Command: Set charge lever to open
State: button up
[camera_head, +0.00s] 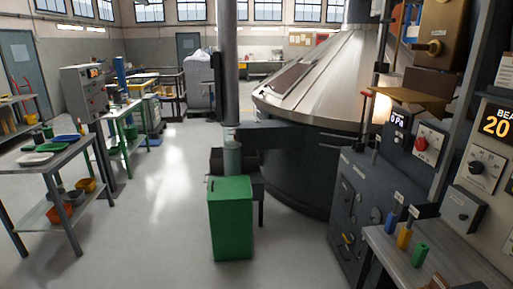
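A thin lever with a red end (367,93) stands upright at the left side of the dark control cabinet (352,190). I cannot read a label on it, so I cannot tell if it is the charge lever or which setting it is in. A brass-coloured box with a brass handle (431,47) is at the upper right, above a tan chute-like piece (412,98). My gripper is not in view.
A green bin (231,218) stands mid-floor below a grey vertical pipe (228,60). A large metal cone-topped vessel (325,85) is behind. A bench (425,262) with coloured bottles fills the lower right. A table (50,153) stands left. Floor left of the bin is clear.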

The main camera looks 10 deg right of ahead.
aim_at(387, 21)
jog(key=i+z, duration=0.1)
jog(key=i, duration=0.9)
jog(key=i+j, duration=0.2)
jog(key=i, duration=0.85)
jog(key=l+z, duration=0.05)
